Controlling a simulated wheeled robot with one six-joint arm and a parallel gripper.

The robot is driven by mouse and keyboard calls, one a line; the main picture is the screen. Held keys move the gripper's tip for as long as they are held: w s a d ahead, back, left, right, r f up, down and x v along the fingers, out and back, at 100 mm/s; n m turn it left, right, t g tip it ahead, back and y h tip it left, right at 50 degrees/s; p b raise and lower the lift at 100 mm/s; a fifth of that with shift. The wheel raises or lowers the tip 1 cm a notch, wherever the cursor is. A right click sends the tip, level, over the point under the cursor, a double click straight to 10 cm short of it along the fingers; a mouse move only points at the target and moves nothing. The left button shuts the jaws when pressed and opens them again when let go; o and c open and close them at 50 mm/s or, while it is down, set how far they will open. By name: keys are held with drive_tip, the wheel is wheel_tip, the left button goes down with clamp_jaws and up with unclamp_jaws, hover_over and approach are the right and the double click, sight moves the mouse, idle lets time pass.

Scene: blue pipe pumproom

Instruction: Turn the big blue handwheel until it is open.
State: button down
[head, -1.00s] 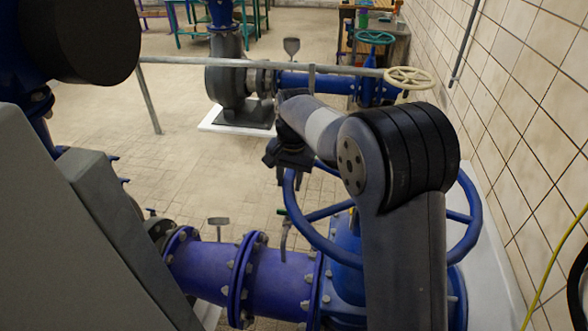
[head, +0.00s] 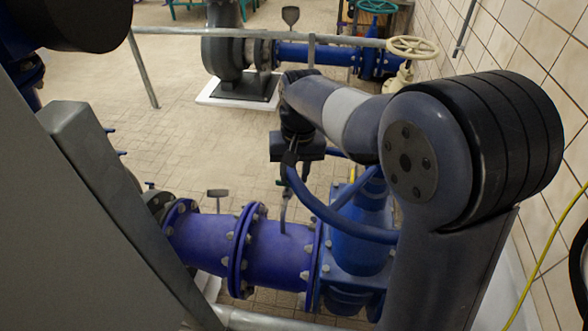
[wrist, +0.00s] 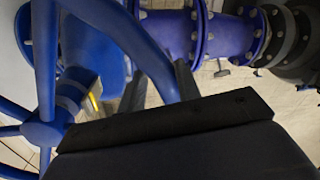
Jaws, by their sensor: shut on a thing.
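The big blue handwheel (head: 340,221) lies roughly level on a blue valve body (head: 358,245). My arm hides its right side in the head view. In the wrist view its rim (wrist: 147,47) curves across the upper middle, with the hub (wrist: 42,130) and spokes at the left. My gripper (head: 288,178) is at the left part of the rim, pointing down. In the wrist view its two dark fingers (wrist: 160,88) stand on either side of the rim, shut on it. The fingertips are partly hidden.
A purple-blue flanged pipe (head: 270,252) runs left from the valve. A tiled wall (head: 555,110) rises close on the right. A grey rail (head: 250,33), a cream handwheel (head: 412,47) and a pump (head: 226,60) stand beyond. Tiled floor lies open at the left.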

drive_tip(key=shift+s+f, duration=0.1)
drive_tip(key=shift+s, duration=0.25)
drive_tip(key=c, duration=1.4)
unclamp_jaws()
drive_tip(key=shift+o, duration=1.4)
drive_tip(key=shift+s, duration=0.25)
drive_tip(key=shift+w, duration=0.1)
drive_tip(key=shift+w+r, duration=0.1)
drive_tip(key=shift+r, duration=0.55)
wheel_tip(320, 180, up, 10)
drive_tip(key=shift+d+f, duration=0.15)
drive_tip(key=shift+d, duration=0.2)
